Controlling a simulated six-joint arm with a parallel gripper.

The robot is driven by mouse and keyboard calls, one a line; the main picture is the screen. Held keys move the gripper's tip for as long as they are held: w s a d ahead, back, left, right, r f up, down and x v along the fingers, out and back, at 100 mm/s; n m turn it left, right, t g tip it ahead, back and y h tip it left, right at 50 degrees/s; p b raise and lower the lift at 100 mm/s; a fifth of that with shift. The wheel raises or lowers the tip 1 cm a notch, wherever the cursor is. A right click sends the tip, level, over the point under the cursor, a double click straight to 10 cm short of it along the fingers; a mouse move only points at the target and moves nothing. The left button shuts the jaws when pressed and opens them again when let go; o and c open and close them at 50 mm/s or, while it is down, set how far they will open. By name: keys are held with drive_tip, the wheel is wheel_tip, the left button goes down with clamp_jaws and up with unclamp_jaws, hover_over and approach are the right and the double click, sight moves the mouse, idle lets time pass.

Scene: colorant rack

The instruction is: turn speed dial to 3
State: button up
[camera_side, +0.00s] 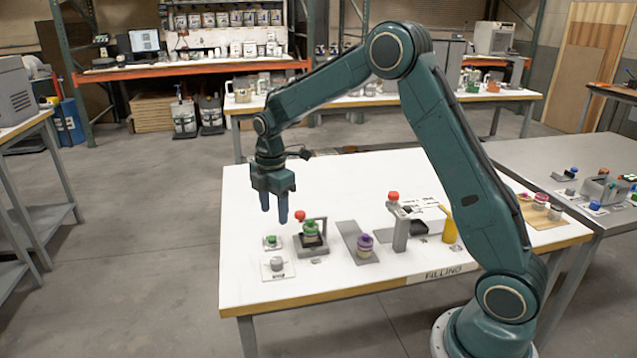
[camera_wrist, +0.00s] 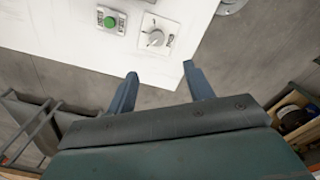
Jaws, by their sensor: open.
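The speed dial (camera_side: 277,264) is a grey knob on a white plate at the near left of the white table. It also shows in the wrist view (camera_wrist: 155,38), with marks around the knob that are too small to read. My gripper (camera_side: 275,214) is open and empty, pointing down above the table's left part, up and away from the dial. In the wrist view its two blue fingers (camera_wrist: 158,80) are apart, with the table edge and floor beyond them. Neither finger touches the dial.
A green button (camera_side: 271,241) on a box sits just behind the dial. To its right stand a stand with a green-topped container (camera_side: 310,230), a purple-topped container (camera_side: 365,244) and a grey post with a red knob (camera_side: 393,197). The table's back left is clear.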

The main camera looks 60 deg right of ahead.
sight(276, 260)
drive_tip(key=shift+w+d+f+n, duration=0.15)
drive_tip(key=shift+w+f, duration=0.1)
drive_tip(key=shift+f, duration=0.25)
drive_tip(key=shift+w+d+f+n, duration=0.1)
drive_tip(key=shift+w+f+n, duration=0.1)
drive_tip(key=shift+f, duration=0.25)
drive_tip(key=shift+f, duration=0.15)
wheel_tip(276, 260, down, 14)
drive_tip(key=shift+r, duration=0.25)
drive_tip(key=c, duration=1)
